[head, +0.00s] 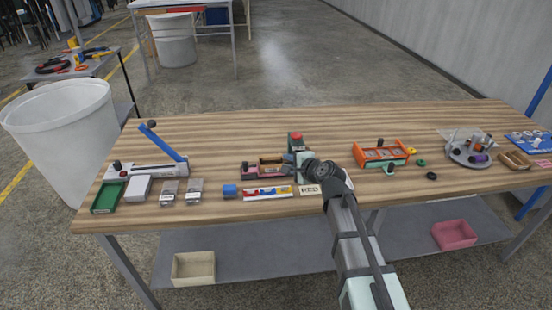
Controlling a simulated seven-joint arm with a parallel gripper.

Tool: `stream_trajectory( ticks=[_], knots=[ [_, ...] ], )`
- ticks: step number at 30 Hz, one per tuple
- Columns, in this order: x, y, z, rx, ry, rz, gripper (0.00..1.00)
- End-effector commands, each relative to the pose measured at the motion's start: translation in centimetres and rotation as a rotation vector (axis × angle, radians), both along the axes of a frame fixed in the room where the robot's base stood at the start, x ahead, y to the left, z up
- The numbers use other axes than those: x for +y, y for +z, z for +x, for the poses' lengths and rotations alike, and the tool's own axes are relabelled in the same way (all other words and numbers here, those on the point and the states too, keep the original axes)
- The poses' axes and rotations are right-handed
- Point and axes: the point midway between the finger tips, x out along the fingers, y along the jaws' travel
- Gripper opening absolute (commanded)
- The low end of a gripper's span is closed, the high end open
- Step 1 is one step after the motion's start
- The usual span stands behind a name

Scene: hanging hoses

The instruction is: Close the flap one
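The wooden bench top carries several small fixtures, and none is clearly marked as flap one. A pink and dark box-like fixture (268,165) sits mid-bench; whether it has a flap, and how any flap stands, is too small to tell. A pale upright device with a red top (296,140) stands just right of it. My gripper (304,165) is low over the bench, close to this device and right of the pink fixture. My dark wrist hides the fingertips, so contact and finger opening cannot be told. An orange frame fixture (380,153) stands to the right of my wrist.
A lever fixture with a raised blue arm (163,143) and a green tray (107,197) are at the left. A round grey stand (468,150) is at the right. The back of the bench (230,125) is clear.

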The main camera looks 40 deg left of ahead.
Motion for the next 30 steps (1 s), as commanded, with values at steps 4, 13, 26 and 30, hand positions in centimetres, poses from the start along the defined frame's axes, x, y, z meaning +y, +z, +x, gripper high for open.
stream_trajectory(
  ticks=[4,13,26,30],
  knots=[
    [2.6,-1.1,1.1,-0.001,0.000,0.000,0.29],
    [6.5,-3.0,2.5,-0.002,0.001,0.000,0.29],
    [8.2,-3.9,3.0,-0.002,0.001,0.000,0.29],
    [8.1,-3.8,3.0,-0.002,0.001,0.000,0.29]
  ],
)
